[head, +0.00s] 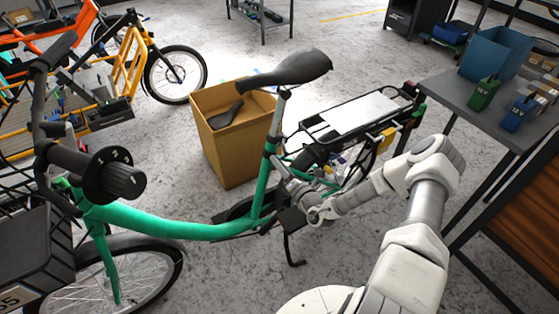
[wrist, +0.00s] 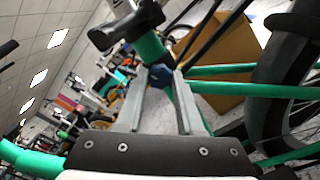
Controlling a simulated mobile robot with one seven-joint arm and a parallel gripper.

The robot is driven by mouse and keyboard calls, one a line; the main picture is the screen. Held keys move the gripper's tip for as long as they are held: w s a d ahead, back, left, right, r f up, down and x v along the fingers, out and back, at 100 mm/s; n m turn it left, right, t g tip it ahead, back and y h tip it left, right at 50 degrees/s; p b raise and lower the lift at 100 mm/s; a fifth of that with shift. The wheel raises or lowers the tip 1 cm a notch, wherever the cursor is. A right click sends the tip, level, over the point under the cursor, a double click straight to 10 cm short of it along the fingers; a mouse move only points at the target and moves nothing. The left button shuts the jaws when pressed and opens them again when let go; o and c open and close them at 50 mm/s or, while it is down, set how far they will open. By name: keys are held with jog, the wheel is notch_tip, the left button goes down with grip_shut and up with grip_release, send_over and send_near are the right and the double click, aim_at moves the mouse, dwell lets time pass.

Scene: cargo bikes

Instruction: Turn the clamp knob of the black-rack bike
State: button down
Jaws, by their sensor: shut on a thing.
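The green bike (head: 180,226) stands in front of me, its black rack (head: 408,97) behind the saddle (head: 290,68), with a pale flat panel on top. My gripper (wrist: 160,86) reaches in from the right, low beside the seat tube (head: 266,180) and below the rack. In the wrist view its two fingers are shut on a small dark knob (wrist: 160,74) in front of a green tube (wrist: 150,47). In the head view the knob cannot be made out; the fingertips are small among the frame parts there.
A cardboard box (head: 232,158) with a dark saddle inside stands behind the bike. A grey workbench (head: 460,98) with green and blue containers is at the right, close to my arm. An orange bike (head: 60,35) and a yellow rack are at the back left.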

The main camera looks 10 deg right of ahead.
jog(key=shift+m, duration=0.6)
jog(key=shift+f, duration=0.1)
jog(key=c, duration=0.5)
grip_release()
jog(key=shift+c, duration=0.2)
jog(key=shift+s+p, duration=0.15)
jog(key=shift+p, duration=0.15)
jog(key=p+v, duration=0.2)
jog(key=v, duration=1.5)
jog(key=shift+p, duration=0.3)
jog(key=shift+r, duration=0.2)
